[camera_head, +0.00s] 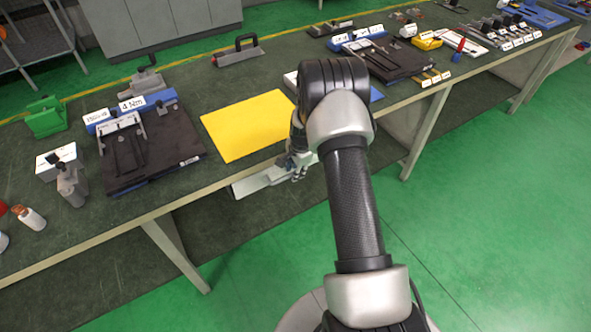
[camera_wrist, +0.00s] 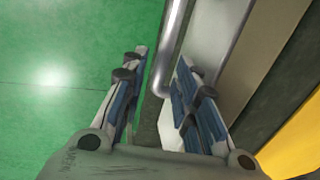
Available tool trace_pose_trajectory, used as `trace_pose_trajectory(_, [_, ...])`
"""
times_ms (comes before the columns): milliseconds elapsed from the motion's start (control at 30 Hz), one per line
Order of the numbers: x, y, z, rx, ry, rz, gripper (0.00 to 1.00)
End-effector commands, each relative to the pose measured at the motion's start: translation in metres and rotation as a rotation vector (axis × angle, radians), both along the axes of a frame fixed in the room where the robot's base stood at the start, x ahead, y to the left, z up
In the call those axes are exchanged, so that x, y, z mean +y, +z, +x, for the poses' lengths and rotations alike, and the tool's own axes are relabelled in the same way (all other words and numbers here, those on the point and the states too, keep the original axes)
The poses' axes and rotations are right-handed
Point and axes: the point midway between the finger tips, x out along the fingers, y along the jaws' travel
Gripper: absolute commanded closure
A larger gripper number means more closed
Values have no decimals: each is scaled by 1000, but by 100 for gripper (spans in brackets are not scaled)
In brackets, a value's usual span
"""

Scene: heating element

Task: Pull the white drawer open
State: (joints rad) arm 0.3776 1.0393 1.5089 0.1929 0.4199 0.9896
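The white drawer (camera_head: 262,181) is under the front edge of the workbench, left of my gripper (camera_head: 298,172) in the head view. In the wrist view its pale front (camera_wrist: 217,38) runs up the right of centre. A round metal handle (camera_wrist: 174,40) stands off that front and bends toward it at its near end. My gripper (camera_wrist: 161,62) is open, with a wide gap between its blue-padded fingers. The handle's bent end shows between the fingers, nearer the right one; I cannot tell whether they touch. In the head view my arm hides part of the drawer area.
The dark green workbench top (camera_head: 215,88) lies just above the drawer, with a yellow sheet (camera_head: 248,124) near its edge. A black mat with tools (camera_head: 150,150) lies to the left. The bench leg (camera_head: 176,255) stands below left. Green floor (camera_head: 490,190) is open at the right.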

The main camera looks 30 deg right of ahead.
Motion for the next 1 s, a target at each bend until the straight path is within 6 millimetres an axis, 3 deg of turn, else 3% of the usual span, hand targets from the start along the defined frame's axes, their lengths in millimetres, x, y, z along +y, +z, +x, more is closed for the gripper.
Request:
trace_pose_trajectory(367, [0,0,0,0,0,0,100])
trace_pose_trajectory(1000, [0,0,0,0,0,0,100])
